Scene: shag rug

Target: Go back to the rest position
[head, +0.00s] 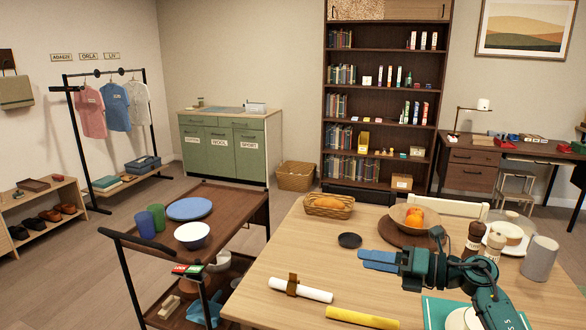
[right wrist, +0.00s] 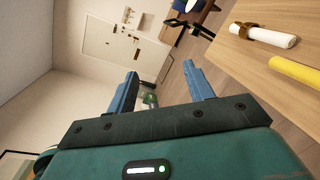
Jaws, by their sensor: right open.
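My right gripper (head: 378,260) reaches in from the right over the wooden table, its blue fingers pointing left. In the right wrist view its two fingers (right wrist: 160,88) stand apart with nothing between them, so it is open and empty. My left gripper is in neither view.
The table (head: 275,262) bears a rolled white napkin (head: 315,293), a yellow roll (head: 362,318), a black disc (head: 350,240), a bread basket (head: 329,212), a bowl of oranges (head: 402,215) and a grey cup (head: 540,258). A dark trolley (head: 232,205) stands to the left.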

